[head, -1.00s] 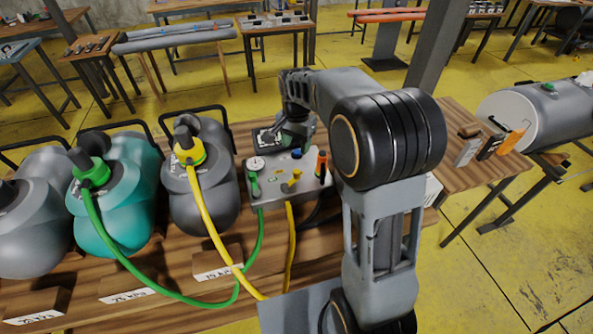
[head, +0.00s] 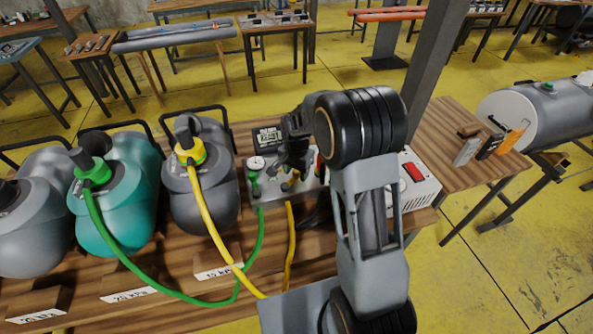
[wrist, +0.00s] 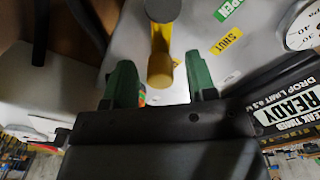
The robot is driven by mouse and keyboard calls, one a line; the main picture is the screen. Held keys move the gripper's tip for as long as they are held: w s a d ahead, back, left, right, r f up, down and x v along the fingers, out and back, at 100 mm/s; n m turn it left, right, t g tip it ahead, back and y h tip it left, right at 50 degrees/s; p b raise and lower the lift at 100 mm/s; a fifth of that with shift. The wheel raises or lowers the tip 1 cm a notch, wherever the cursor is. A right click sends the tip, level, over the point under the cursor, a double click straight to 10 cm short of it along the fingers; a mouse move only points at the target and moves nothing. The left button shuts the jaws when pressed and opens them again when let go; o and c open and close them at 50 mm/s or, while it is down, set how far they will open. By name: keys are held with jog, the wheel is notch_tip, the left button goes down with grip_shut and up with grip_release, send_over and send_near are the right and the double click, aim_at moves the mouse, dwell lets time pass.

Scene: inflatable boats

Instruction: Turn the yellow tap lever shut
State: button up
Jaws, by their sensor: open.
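The yellow tap lever (wrist: 161,62) stands on the grey panel of the manifold (head: 258,196). In the wrist view its yellow bar reaches down from a dark round end, between my two green fingertips. My gripper (wrist: 159,70) is open, one finger on each side of the lever, with a gap to each. In the head view my gripper (head: 291,168) is over the panel and hides most of the lever. A yellow SHUT label (wrist: 227,41) lies right of the lever in the wrist view. A green label, partly cut off, is above it.
The panel also carries a gauge (head: 256,163) and a green lever (head: 254,181). A READY display (head: 268,137) stands behind. A white box with a red switch (head: 413,172) sits right.

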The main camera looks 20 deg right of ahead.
jog(key=c, duration=0.9)
jog(key=shift+w, duration=0.1)
jog(key=n, duration=0.1)
jog(key=w+a+n, duration=0.1)
jog(key=shift+n+b, duration=0.3)
jog(key=shift+n, duration=0.1)
jog(key=n, duration=0.2)
jog(key=shift+w+a+n, duration=0.35)
jog(key=shift+a+n, duration=0.05)
jog(key=n, duration=0.1)
jog(key=a+n, duration=0.1)
jog(key=shift+w+n+b, duration=0.25)
jog(key=shift+n+b, duration=0.05)
jog(key=shift+w+a+n, duration=0.1)
jog(key=shift+a+n, duration=0.35)
jog(key=shift+n, duration=0.5)
jog(key=shift+w+a+n, duration=0.1)
jog(key=shift+a+n, duration=0.3)
jog(key=shift+n, duration=0.55)
